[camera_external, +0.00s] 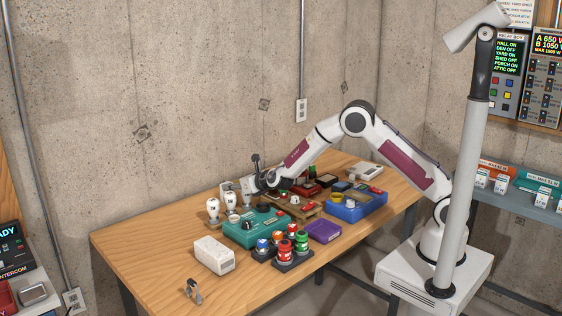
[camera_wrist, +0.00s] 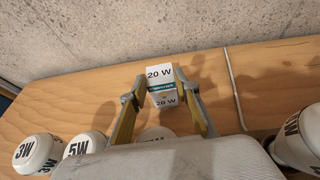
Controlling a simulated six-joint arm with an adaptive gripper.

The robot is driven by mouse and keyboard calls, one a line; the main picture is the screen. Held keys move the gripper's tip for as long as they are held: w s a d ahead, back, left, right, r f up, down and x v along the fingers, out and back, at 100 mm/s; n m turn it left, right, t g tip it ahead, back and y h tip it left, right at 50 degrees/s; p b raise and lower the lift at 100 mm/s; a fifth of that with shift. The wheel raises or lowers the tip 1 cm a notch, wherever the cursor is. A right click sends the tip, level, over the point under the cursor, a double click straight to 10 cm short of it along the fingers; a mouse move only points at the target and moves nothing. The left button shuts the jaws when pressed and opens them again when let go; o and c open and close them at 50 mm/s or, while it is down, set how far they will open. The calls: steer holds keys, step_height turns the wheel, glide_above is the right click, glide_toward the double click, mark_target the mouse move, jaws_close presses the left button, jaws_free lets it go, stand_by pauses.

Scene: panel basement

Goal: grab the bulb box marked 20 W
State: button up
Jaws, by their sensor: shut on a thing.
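In the external view my gripper (camera_external: 250,184) is over the far left part of the table, behind the teal case. The box is small and partly hidden there. I cannot tell whether it touches the table.
Bulbs marked 3W (camera_wrist: 38,153) and 5W (camera_wrist: 84,146) stand left of the gripper, and another bulb (camera_wrist: 300,138) is at the right. The teal case (camera_external: 255,227), a white box (camera_external: 214,255) and a purple box (camera_external: 322,230) crowd the wooden table (camera_external: 130,250). The concrete wall is close behind.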

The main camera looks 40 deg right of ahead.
steer(key=shift+r, duration=0.15)
step_height(320, 180, up, 18)
stand_by(1.0)
stand_by(0.5)
